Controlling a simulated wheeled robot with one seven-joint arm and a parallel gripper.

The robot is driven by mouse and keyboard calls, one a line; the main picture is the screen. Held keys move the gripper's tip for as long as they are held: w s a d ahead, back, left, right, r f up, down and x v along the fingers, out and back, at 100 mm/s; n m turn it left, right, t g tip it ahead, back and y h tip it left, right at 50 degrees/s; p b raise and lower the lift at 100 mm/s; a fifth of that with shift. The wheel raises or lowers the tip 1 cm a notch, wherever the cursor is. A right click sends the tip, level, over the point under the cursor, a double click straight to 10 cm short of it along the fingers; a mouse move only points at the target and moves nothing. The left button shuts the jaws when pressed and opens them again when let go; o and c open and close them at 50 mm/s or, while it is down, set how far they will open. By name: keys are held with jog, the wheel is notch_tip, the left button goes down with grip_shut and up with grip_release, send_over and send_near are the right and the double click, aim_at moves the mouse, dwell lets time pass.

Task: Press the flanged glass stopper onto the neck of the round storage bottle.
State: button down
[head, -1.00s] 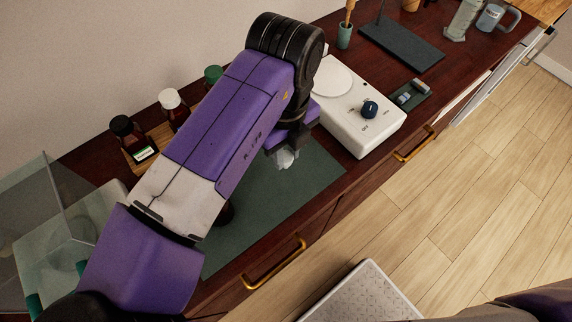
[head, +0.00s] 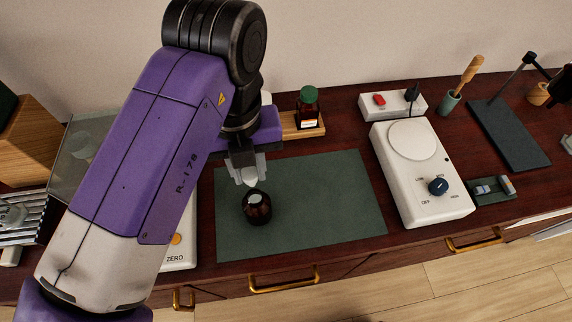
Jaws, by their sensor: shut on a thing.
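The round storage bottle (head: 257,209) is dark amber and stands upright on the green mat (head: 325,205), near the mat's left side. My gripper (head: 247,177) is above the bottle and slightly left of it in the head view. It is shut on the flanged glass stopper (head: 250,182), a pale piece showing just below the fingertips. The stopper is close to the bottle's neck, but I cannot tell whether the two touch. Most of the stopper is hidden by the fingers.
A white stirrer with a blue knob (head: 420,175) stands right of the mat. A green-capped bottle (head: 307,107) sits on a wooden rack behind. A balance (head: 181,245) is partly hidden behind my arm at left. The right part of the mat is clear.

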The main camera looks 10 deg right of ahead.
aim_at(251, 183)
jog(key=shift+s+a+m, duration=0.1)
jog(key=shift+m, duration=0.3)
jog(key=shift+f+b, duration=1.65)
jog(key=shift+f, duration=0.5)
jog(key=shift+f+b, duration=1.1)
jog(key=shift+f, duration=0.1)
jog(key=c, duration=1.1)
grip_release()
jog(key=shift+r+b, duration=0.35)
jog(key=shift+r, duration=3.55)
